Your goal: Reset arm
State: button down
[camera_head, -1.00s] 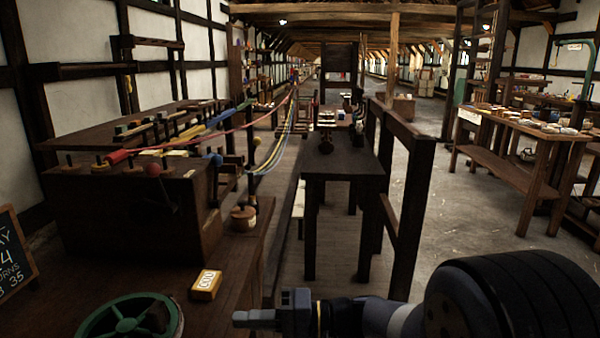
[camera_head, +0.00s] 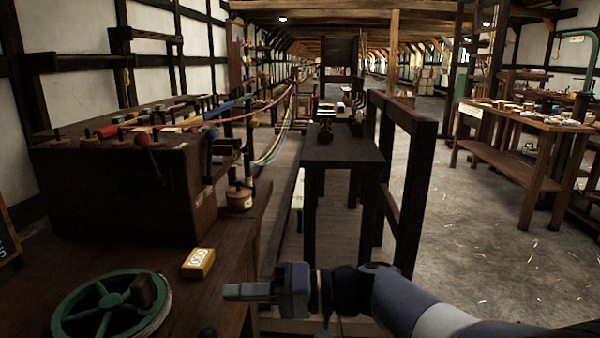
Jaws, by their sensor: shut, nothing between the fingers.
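My gripper (camera_head: 234,292) shows at the bottom middle, at the end of my grey and blue arm, pointing left. Its fingers are shut with nothing between them. It is over the right part of the wooden bench (camera_head: 215,270), right of the green spoked wheel (camera_head: 85,312) and below the small yellow block (camera_head: 198,263) in the picture. It looks apart from both. How high it is above the bench I cannot tell.
A dark wooden machine (camera_head: 110,195) with levers, pegs and coloured ropes (camera_head: 265,107) stands on the left. A dark table (camera_head: 343,148) and a wooden rail frame (camera_head: 405,190) stand ahead. A bench with small items (camera_head: 530,122) is at right. Floor (camera_head: 480,265) at right is open.

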jog(key=s+d+r+n, duration=0.1)
jog(key=d+r+n, duration=0.1)
jog(key=d, duration=0.8)
jog(key=a+f+b, duration=0.1)
jog(key=a+b, duration=0.2)
jog(key=a, duration=0.7)
jog(key=w+f+m+p, duration=0.4)
jog(key=m+p, duration=0.5)
jog(key=p, duration=0.5)
jog(key=shift+w+f+y, duration=0.2)
jog(key=shift+w+y, duration=0.1)
jog(key=shift+w, duration=0.5)
